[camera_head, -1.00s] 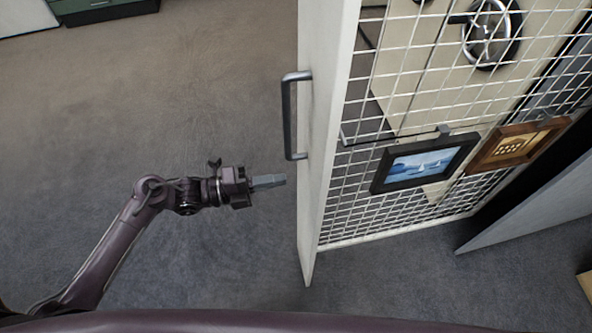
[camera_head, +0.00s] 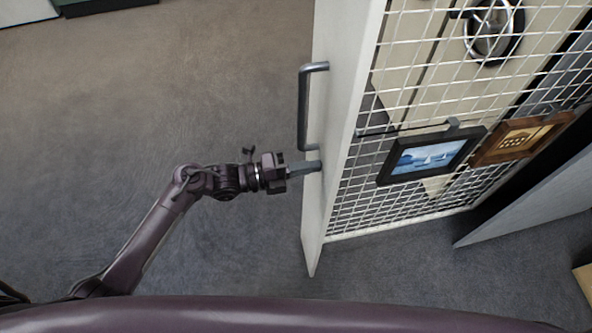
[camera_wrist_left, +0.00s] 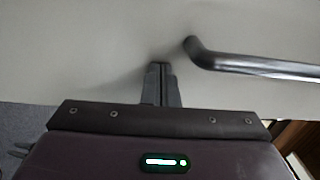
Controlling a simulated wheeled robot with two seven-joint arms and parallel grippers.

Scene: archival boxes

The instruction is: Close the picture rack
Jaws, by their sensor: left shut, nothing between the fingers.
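The picture rack (camera_head: 330,140) is a pulled-out panel with a pale front and a white wire mesh side, at the centre right of the head view. A grey bar handle (camera_head: 302,108) is on its front face; the handle also shows at the right of the left wrist view (camera_wrist_left: 255,67). My left gripper (camera_head: 318,165) is shut and empty, its fingertips at the front face just below the handle's lower end. In the left wrist view the closed fingertips (camera_wrist_left: 161,68) meet or nearly meet the pale face (camera_wrist_left: 90,50), beside the handle. My right gripper is out of view.
Two framed pictures, a sailboat picture (camera_head: 430,157) and a brown-framed one (camera_head: 522,139), hang on the mesh. A grey panel (camera_head: 525,212) stands to the right. A green cabinet (camera_head: 100,5) is at the far left. Open carpet (camera_head: 150,110) lies left of the rack.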

